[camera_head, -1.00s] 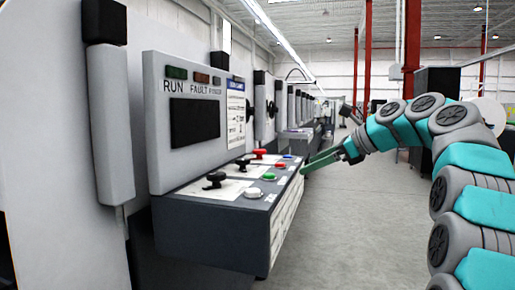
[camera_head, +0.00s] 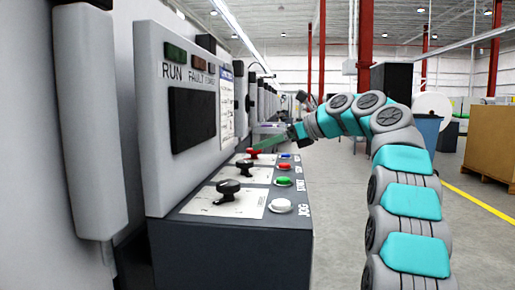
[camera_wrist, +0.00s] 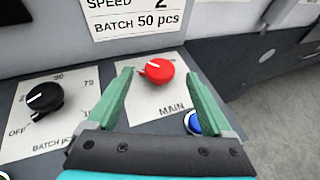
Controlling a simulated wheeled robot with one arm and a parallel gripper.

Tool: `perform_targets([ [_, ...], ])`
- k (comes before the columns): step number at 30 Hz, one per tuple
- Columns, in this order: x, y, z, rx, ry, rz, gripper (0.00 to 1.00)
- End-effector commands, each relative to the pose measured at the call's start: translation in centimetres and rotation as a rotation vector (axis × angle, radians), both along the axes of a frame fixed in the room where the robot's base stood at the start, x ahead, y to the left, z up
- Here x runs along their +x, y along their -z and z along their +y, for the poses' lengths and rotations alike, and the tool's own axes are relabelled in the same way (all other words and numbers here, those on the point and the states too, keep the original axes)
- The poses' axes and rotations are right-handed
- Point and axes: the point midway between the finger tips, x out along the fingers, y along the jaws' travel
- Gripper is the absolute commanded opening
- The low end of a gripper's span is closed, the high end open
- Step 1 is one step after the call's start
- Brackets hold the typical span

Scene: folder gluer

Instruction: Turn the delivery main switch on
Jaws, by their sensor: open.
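The main switch is a red rotary knob (camera_wrist: 158,71) on a white plate (camera_wrist: 150,95) marked MAIN in the wrist view. Its white pointer line points to the left. In the head view the red knob (camera_head: 252,153) is at the far end of the console. My gripper (camera_wrist: 160,85) is open, its two green fingers on either side of the red knob in the wrist view. I cannot tell whether they touch it. In the head view my gripper (camera_head: 262,146) reaches over the far end of the console from the right.
A black knob (camera_wrist: 44,97) on the BATCH plate is left of the red one. A blue button (camera_wrist: 192,122) is beside the right finger. The console also has black knobs (camera_head: 229,188), a red button (camera_head: 284,167), a green button (camera_head: 283,181) and a white button (camera_head: 281,206). An upright panel (camera_head: 180,65) stands behind.

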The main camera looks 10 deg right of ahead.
Motion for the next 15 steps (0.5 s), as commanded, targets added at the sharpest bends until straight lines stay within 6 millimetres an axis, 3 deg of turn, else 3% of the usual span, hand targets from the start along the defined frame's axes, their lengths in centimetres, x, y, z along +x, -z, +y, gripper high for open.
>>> perform_targets([
  [6, 1.9, 1.4, 2.1, 0.000, -0.001, 0.005, 0.85],
  [15, 2.3, 1.6, 2.5, 0.000, 0.001, 0.002, 0.85],
])
